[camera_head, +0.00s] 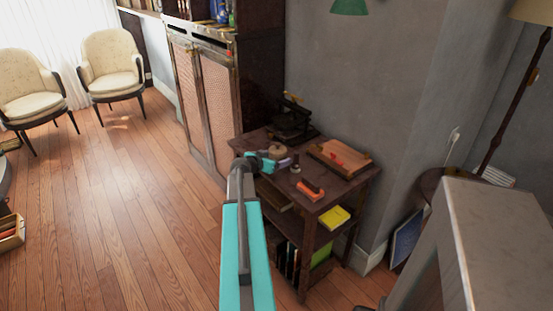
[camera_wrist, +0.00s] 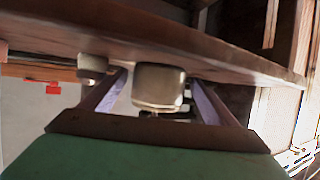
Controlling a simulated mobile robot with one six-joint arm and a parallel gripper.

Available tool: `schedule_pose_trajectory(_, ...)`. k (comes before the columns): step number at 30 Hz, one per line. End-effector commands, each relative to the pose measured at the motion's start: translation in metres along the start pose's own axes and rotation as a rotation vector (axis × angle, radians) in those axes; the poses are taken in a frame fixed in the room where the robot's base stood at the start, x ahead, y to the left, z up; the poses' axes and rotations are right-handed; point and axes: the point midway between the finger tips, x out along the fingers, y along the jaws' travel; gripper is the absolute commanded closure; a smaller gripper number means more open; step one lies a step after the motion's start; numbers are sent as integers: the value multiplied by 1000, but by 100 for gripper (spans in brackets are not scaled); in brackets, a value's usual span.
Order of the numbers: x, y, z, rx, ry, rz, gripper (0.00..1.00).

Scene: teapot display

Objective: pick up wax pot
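A squat, rounded pot (camera_head: 277,151), which I take to be the wax pot, stands on the small dark wooden table. In the wrist view, which looks upside down, the pale, metallic-looking pot (camera_wrist: 159,86) is between the two fingers of my gripper (camera_wrist: 158,80). The fingers are spread, with a small gap visible on each side of the pot. In the head view my gripper (camera_head: 268,162) is at the table's left side, beside the pot. My arm partly hides that edge.
A small whitish pot (camera_head: 295,168) stands close by; it also shows in the wrist view (camera_wrist: 92,65). An orange-handled item (camera_head: 311,190), a wooden box (camera_head: 340,158) and a dark device (camera_head: 291,120) share the table (camera_head: 330,204). A tall cabinet (camera_head: 205,95) stands behind left.

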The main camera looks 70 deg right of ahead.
Motion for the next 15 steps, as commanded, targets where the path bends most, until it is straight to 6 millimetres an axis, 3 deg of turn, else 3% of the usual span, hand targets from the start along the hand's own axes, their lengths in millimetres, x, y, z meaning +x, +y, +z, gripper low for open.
schedule_pose_trajectory(2, 0, 0, 0, 0, 0, 0, 31)
schedule_pose_trajectory(9, 0, 0, 0, 0, 0, -1, 72)
schedule_pose_trajectory(15, 0, -1, -1, -1, 2, -1, 75)
